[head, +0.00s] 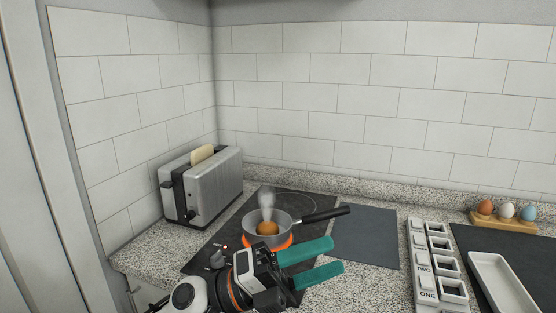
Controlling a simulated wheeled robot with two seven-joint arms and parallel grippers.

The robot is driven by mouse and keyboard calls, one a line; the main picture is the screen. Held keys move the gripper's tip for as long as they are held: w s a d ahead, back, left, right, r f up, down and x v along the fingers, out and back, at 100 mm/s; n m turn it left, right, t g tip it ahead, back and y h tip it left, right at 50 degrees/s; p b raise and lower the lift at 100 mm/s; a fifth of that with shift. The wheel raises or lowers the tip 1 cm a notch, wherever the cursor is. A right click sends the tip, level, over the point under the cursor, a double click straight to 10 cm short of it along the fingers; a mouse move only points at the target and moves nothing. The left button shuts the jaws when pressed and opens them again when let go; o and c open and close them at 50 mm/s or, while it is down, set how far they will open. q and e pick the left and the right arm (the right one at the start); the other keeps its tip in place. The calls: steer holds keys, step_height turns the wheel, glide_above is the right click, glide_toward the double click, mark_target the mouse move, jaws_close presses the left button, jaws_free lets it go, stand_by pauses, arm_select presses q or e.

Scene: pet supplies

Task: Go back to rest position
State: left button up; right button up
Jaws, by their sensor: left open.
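My left gripper (312,263) has teal fingers that are spread apart and empty. It is in front of the cooktop, low in the middle of the head view, with its fingers pointing right. My right gripper is not in view. A grey pan (251,220) sits on the glowing orange burner just beyond the left gripper, its black handle pointing right. A round brown-orange item (267,228) lies in the pan, with whitish steam above it. The gripper appears apart from the pan.
A silver toaster (216,184) with a bread slice (202,154) stands at the back left. A dark mat (362,236) lies right of the black cooktop (213,240). Further right are a white compartment holder (417,239), a white tray (503,285) and a wooden egg stand (503,224) holding 3 eggs.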

arm_select(q)
steer(key=w+a+f+n+t+y, duration=0.4)
steer(key=a+n+t+y, duration=0.3)
steer(key=n+t, duration=0.45)
steer(key=w+a+f+n+t+y, duration=0.35)
steer(key=a+n+t+y, duration=0.45)
steer(key=n, duration=0.7)
steer(key=s+a+f+n+g+y, duration=0.2)
steer(key=a+f+n+g+y, duration=0.15)
steer(key=f, duration=0.45)
steer(key=s+a+f+n+g+y, duration=0.2)
steer(key=s+a+f+n+y, duration=0.15)
steer(key=f, duration=0.45)
steer(key=s+a+f+n+g, duration=0.2)
steer(key=s+f+g, duration=0.45)
steer(key=s, duration=0.35)
steer(key=s+a+f+n+g, duration=0.1)
steer(key=s+a+f+g, duration=0.1)
steer(key=s+f+g, duration=0.55)
steer(key=s+f+t+p, duration=0.1)
steer(key=s+f+p, duration=0.25)
steer(key=f, duration=1.95)
steer(key=s+a+f+p, duration=0.1)
steer(key=s+a+f, duration=0.2)
steer(key=s+f, duration=1.1)
steer(key=s, duration=0.3)
steer(key=shift+f+g+y, duration=0.25)
steer(key=shift+g+y, duration=0.05)
steer(key=shift+g, duration=0.1)
